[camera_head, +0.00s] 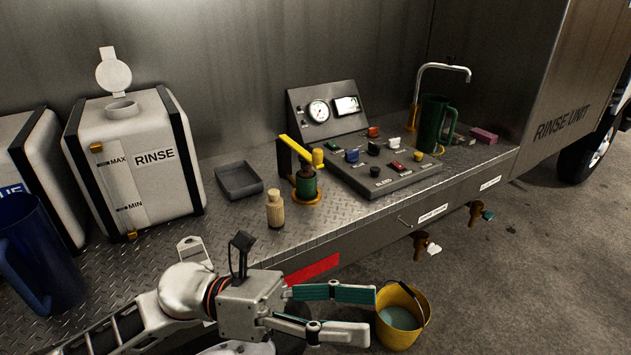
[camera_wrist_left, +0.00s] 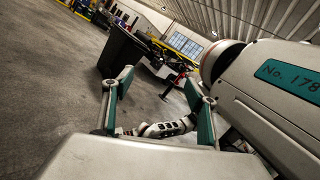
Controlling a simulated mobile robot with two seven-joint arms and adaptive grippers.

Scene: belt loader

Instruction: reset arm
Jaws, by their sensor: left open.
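My left gripper (camera_head: 372,312) reaches in from the lower left in the head view, in front of the metal bench edge. Its two teal-padded fingers are spread apart with nothing between them. In the left wrist view, the same open fingers (camera_wrist_left: 158,92) show, with part of my own arm and the workshop floor beyond. My right gripper does not show clearly in either view.
A yellow bucket (camera_head: 401,328) stands just beyond the fingertips. The bench (camera_head: 225,225) holds a RINSE tank (camera_head: 165,190), blue jug (camera_head: 40,262), grey tray (camera_head: 240,180), small bottle (camera_head: 275,210), control panel (camera_head: 400,182) and green jug (camera_head: 432,125). Taps (camera_head: 422,245) project from its front.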

